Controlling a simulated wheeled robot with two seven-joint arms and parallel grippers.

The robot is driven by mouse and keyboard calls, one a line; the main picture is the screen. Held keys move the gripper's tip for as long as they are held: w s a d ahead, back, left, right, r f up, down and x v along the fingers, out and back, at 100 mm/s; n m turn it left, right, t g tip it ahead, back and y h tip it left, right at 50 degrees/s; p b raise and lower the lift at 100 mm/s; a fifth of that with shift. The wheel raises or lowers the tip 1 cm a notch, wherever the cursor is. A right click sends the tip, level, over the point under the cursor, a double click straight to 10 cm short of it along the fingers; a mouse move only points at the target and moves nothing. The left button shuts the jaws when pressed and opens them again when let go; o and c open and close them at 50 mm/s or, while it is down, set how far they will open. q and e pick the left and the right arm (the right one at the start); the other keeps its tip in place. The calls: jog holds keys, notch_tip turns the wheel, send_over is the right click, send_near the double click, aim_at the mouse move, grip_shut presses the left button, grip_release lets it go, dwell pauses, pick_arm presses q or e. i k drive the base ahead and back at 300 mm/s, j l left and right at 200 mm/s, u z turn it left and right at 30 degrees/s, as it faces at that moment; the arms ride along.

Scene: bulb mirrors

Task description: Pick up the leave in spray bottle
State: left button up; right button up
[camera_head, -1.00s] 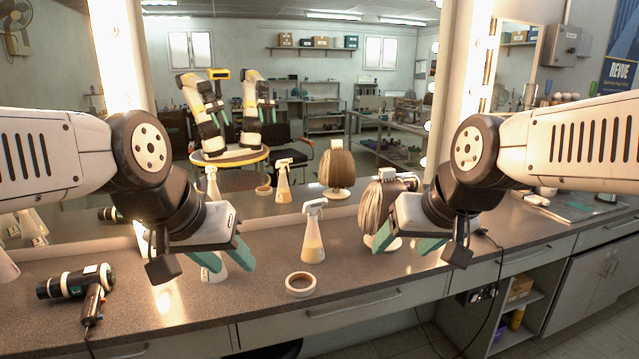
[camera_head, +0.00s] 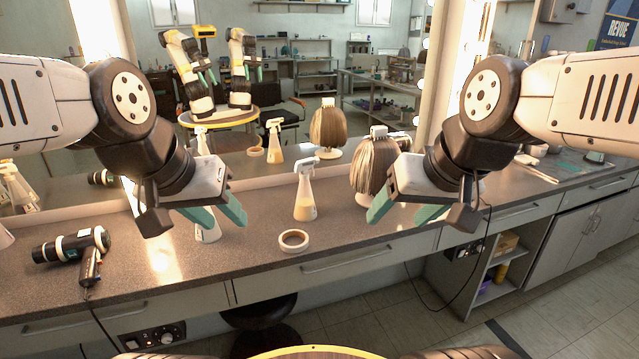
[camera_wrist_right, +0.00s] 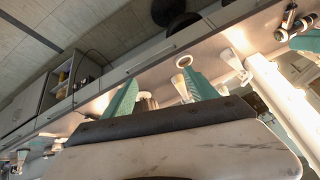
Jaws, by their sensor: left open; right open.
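A white spray bottle (camera_head: 305,195) with pale yellow liquid stands upright on the counter, between my grippers. A second spray bottle (camera_head: 208,232) stands further left, largely hidden behind my left gripper (camera_head: 222,214). No label is readable, so I cannot tell which one is the leave in spray. My left gripper is open and empty, above the counter in front of the second bottle. My right gripper (camera_head: 400,214) is open and empty, right of the middle bottle. In the right wrist view, the middle bottle (camera_wrist_right: 181,88) shows beside one finger of the right gripper (camera_wrist_right: 160,76).
A tape roll (camera_head: 294,240) lies in front of the middle bottle. A wig on a stand (camera_head: 372,165) is close behind my right gripper. A black hair dryer (camera_head: 70,246) lies at left. The mirror (camera_head: 300,100) behind repeats the bottles and wig. A dark stool (camera_head: 262,318) stands below the counter.

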aim_at(305, 210)
jog(key=i+j, duration=0.2)
jog(key=i, duration=0.3)
jog(key=i+j+z, duration=0.15)
jog(key=i, duration=0.4)
